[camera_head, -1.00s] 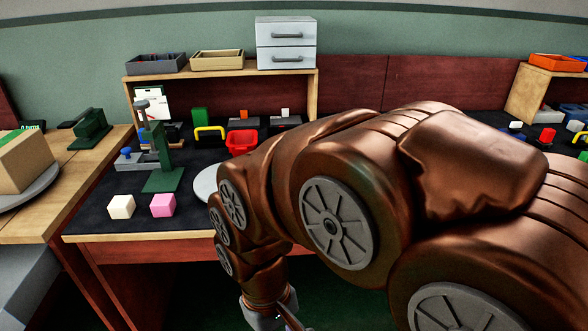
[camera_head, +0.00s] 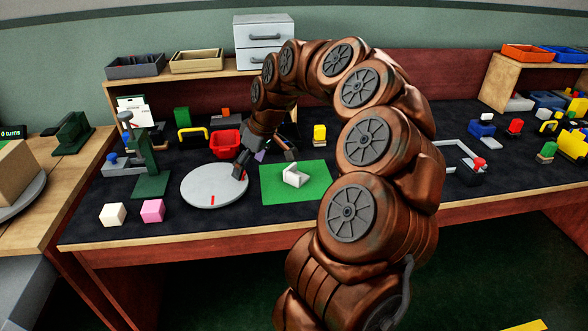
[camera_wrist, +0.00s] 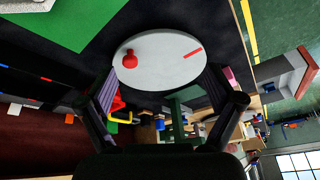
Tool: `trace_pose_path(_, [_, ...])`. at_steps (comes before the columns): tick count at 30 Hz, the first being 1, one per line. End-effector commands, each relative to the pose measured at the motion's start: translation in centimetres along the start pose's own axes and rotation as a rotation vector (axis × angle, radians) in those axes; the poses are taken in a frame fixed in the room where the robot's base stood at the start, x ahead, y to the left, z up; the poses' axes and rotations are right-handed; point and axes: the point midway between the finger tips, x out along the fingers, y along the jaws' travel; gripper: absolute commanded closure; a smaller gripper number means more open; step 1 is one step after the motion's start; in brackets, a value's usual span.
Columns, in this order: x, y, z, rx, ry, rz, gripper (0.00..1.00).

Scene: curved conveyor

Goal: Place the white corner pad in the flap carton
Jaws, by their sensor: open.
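The white corner pad (camera_head: 293,175) is a small angled block lying on a green mat (camera_head: 314,190) on the dark bench top. In the wrist view, a white piece that seems to be the pad (camera_wrist: 28,5) is cut off at the top left, on the green mat (camera_wrist: 62,20). My gripper (camera_head: 265,162) is open and empty, above the bench between the white disc and the pad, apart from the pad. Its two fingers also show in the wrist view (camera_wrist: 166,103). A brown carton (camera_head: 15,172), cut off at the left edge, may be the flap carton; its flaps are unclear.
A white round disc (camera_head: 205,187) with red marks lies left of the mat. Pink (camera_head: 152,210) and white (camera_head: 113,214) cubes and a green press (camera_head: 152,180) stand further left. A red bin (camera_head: 226,143) is behind. The right bench holds several coloured parts.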

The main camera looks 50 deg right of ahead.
Motion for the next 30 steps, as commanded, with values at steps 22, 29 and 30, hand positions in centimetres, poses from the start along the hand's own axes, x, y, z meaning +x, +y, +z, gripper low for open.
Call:
trace_pose_path(22, [2.0,15.1,6.3,0.108,0.040,0.120,0.08])
trace_pose_path(29, [4.2,15.1,6.3,0.110,0.039,0.118,0.08])
trace_pose_path(30, [4.8,15.1,6.3,0.110,0.039,0.119,0.08])
